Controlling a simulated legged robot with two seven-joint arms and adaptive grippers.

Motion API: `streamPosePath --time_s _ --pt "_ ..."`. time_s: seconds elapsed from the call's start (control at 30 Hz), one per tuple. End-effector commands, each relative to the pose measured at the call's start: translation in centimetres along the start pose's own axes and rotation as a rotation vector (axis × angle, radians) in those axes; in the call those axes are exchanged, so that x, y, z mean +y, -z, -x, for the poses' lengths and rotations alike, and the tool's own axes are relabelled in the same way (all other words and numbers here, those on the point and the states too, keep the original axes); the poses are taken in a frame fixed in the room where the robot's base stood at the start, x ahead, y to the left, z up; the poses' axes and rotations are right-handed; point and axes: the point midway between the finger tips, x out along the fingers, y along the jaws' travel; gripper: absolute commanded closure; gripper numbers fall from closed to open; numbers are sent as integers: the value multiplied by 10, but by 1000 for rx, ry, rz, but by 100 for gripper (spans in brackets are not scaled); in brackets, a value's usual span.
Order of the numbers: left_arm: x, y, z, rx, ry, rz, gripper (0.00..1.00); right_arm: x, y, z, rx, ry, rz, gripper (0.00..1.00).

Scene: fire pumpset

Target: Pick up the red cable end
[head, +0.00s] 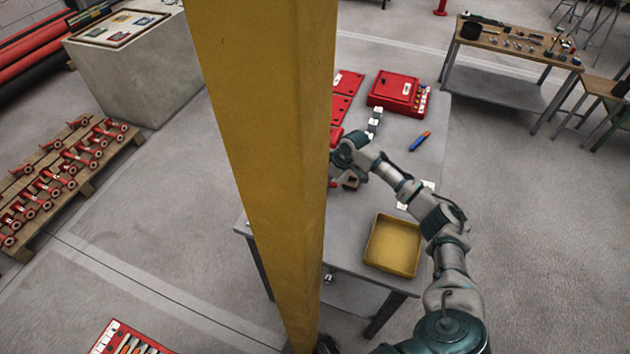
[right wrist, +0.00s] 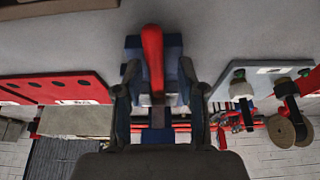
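The red cable end (right wrist: 153,55) shows in the right wrist view as an upright rounded red piece in front of a blue block (right wrist: 172,55). My right gripper (right wrist: 157,95) has its two dark fingers apart, one on each side of the red piece, with gaps visible between. I cannot tell how far beyond the fingertips it lies. In the head view my right gripper (head: 345,181) is low over the grey table (head: 362,215), beside a yellow post, and the red cable end cannot be made out there. My left gripper is not in view.
The wide yellow post (head: 268,150) hides the table's left part. A yellow tray (head: 393,245) stands at the table's near end. A red case (head: 397,90), red panels (head: 341,106) and a blue-and-orange tool (head: 420,141) lie at the far end. A wooden bench (head: 520,42) stands back right.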

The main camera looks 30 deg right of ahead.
Motion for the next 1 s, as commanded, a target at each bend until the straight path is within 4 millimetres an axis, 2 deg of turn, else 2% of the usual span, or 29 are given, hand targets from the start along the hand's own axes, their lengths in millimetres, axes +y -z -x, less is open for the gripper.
streamPosePath --time_s 0.03,0.1,0.13,0.57,0.73,1.0 --pt "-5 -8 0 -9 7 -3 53 0 0 0 0 1 0 80" --pt "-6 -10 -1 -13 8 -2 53 1 -1 0 1 2 0 97" --pt "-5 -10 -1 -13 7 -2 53 1 -1 -1 2 2 0 100" --pt "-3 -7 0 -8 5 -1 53 2 -4 3 1 2 0 100" --pt "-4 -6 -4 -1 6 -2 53 2 -10 21 2 0 0 100" --pt "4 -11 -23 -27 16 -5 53 3 -46 63 -1 -1 -2 100"
